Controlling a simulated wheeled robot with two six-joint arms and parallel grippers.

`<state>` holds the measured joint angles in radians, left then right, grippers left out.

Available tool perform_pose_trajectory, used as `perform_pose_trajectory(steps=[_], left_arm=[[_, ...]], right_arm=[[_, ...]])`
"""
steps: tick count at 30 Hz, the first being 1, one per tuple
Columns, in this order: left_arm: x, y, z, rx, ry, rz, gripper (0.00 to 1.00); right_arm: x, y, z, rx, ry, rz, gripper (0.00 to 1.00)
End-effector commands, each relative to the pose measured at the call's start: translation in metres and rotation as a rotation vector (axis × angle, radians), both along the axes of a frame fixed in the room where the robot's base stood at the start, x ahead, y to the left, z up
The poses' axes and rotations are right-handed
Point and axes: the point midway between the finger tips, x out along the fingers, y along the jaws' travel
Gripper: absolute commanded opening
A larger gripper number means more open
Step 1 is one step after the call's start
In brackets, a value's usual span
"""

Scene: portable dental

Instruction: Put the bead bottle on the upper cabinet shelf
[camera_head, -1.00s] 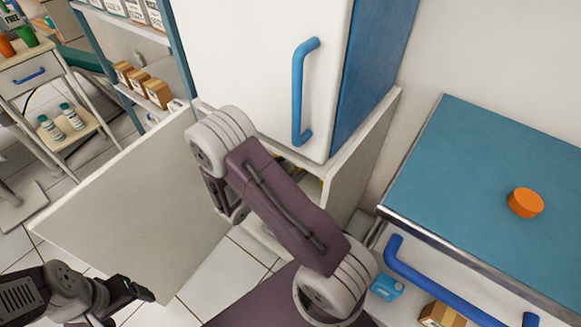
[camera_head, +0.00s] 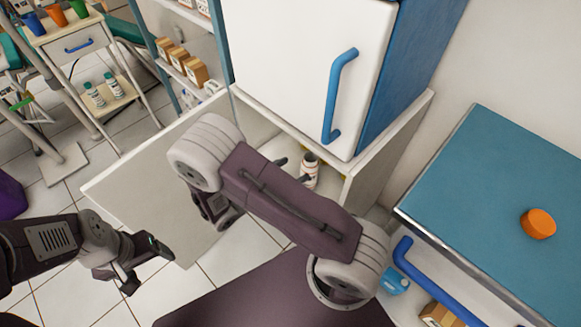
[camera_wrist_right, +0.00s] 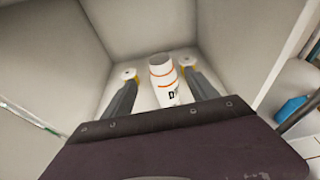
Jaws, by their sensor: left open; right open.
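The bead bottle (camera_head: 310,171), white with orange bands and lettering, stands inside the open lower cabinet compartment (camera_head: 264,112). In the right wrist view the bottle (camera_wrist_right: 164,84) appears between the two fingers of my right gripper (camera_wrist_right: 158,71), which is open; I cannot tell whether either finger touches it. In the head view my right forearm hides most of that gripper. The upper cabinet door (camera_head: 285,70), white with a blue handle (camera_head: 338,95), is shut, so the upper shelf is hidden. My left gripper (camera_head: 150,264) is open and empty at the lower left.
The lower cabinet door (camera_head: 150,190) hangs open to the left. A shelf with small boxes (camera_head: 195,70) and a trolley (camera_head: 75,42) stand farther left.

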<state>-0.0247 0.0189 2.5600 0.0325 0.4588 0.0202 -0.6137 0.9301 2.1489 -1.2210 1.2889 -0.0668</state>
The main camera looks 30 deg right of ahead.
Motion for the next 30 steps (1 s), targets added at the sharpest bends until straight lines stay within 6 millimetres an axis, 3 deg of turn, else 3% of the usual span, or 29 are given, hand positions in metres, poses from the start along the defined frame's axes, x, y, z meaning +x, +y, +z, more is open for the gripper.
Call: perform_pose_trajectory(steps=[5, 8, 9, 11, 13, 15, 19, 22, 30], left_arm=[[0.000, 0.000, 0.000, 0.000, 0.000, 0.000, 0.76], [0.000, 0.000, 0.000, 0.000, 0.000, 0.000, 0.76], [0.000, 0.000, 0.000, 0.000, 0.000, 0.000, 0.76], [0.000, 0.000, 0.000, 0.000, 0.000, 0.000, 0.76], [0.000, 0.000, 0.000, 0.000, 0.000, 0.000, 0.76], [0.000, 0.000, 0.000, 0.000, 0.000, 0.000, 0.76], [0.000, 0.000, 0.000, 0.000, 0.000, 0.000, 0.76], [0.000, 0.000, 0.000, 0.000, 0.000, 0.000, 0.76], [0.000, 0.000, 0.000, 0.000, 0.000, 0.000, 0.76]], right_arm=[[-0.009, -0.004, 0.001, 0.037, -0.010, -0.059, 0.68], [-0.054, -0.019, 0.001, 0.234, -0.076, -0.343, 0.68], [-0.077, -0.018, -0.001, 0.357, -0.131, -0.508, 0.68], [-0.106, -0.005, -0.004, 0.557, -0.245, -0.763, 0.68], [-0.119, 0.019, -0.004, 0.777, -0.411, -1.031, 0.68], [-0.114, 0.041, 0.002, 0.965, -0.589, -1.245, 0.68], [-0.092, 0.057, 0.018, 1.183, -0.852, -1.484, 0.68], [-0.083, 0.059, 0.025, 1.246, -0.940, -1.550, 0.68], [-0.082, 0.060, 0.026, 1.251, -0.946, -1.556, 0.68]])
